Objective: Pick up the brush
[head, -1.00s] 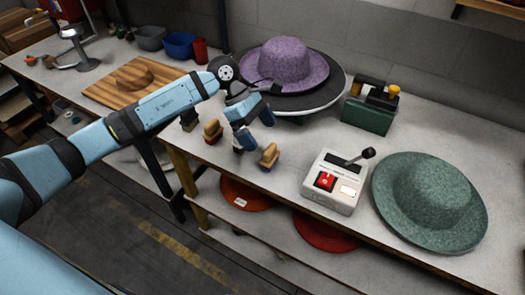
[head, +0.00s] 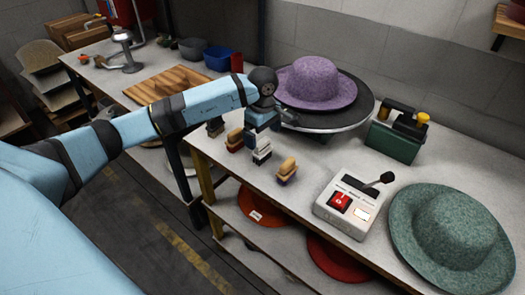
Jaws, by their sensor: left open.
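Several small wooden-backed brushes stand in a row along the front left edge of the workbench. A darker one (head: 215,127) is at the far left end. My right gripper is not in view.
A purple hat (head: 318,82) rests on a round dark stand (head: 345,118) behind the gripper. A green box (head: 393,142), a white control box with lever (head: 348,208) and a green hat (head: 452,235) stand to the right. Red hats (head: 338,260) lie on the shelf below.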

